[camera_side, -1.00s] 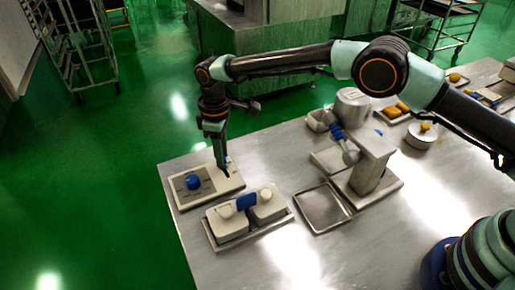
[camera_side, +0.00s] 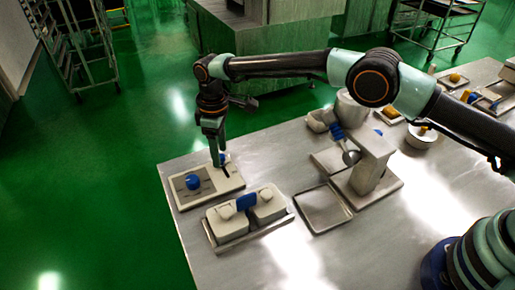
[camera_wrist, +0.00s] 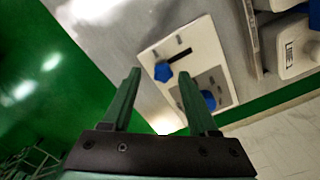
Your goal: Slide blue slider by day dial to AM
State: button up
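A pale control panel (camera_side: 207,195) lies at the table's left corner and carries a round blue dial (camera_side: 193,181). Beside the dial is a dark slot with the small blue slider (camera_side: 222,158) at its far end. In the wrist view the slider (camera_wrist: 162,72) sits at the left end of the slot, between my fingers in the picture. The dial (camera_wrist: 208,100) is partly hidden by my right finger there. My gripper (camera_wrist: 159,73) is open and empty. In the side view my gripper (camera_side: 217,163) points down over the panel by the slider; contact cannot be told. AM lettering is unreadable.
A tray with two lidded pale containers (camera_side: 228,226) and a blue piece stands in front of the panel. An empty metal tray (camera_side: 322,209) and a metal machine post (camera_side: 370,172) stand to the right. The table edge is close behind the panel.

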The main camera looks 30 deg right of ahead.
aim_at(222, 154)
notch_tip(222, 154, up, 12)
dwell(0.5)
jog(key=shift+r, duration=0.15)
jog(key=s+d+r+m+t, duration=0.1)
jog(key=s+d+r+m, duration=0.2)
jog(key=d+r, duration=0.5)
jog(key=s+d+r+m+t, duration=0.2)
jog(key=d+r, duration=0.5)
jog(key=d, duration=0.2)
jog(key=s+d+f+m+t, duration=0.1)
jog(key=s+d+f+m, duration=0.1)
jog(key=s+d, duration=0.4)
jog(key=s+d+f+m+t, duration=0.1)
jog(key=s+d+f+m, duration=0.2)
jog(key=s+d, duration=0.3)
jog(key=s, duration=0.5)
jog(key=shift+s+d+f+m+t, duration=0.25)
jog(key=shift+f+m+t, duration=0.05)
jog(key=shift+f+m, duration=0.1)
jog(key=shift+r, duration=0.1)
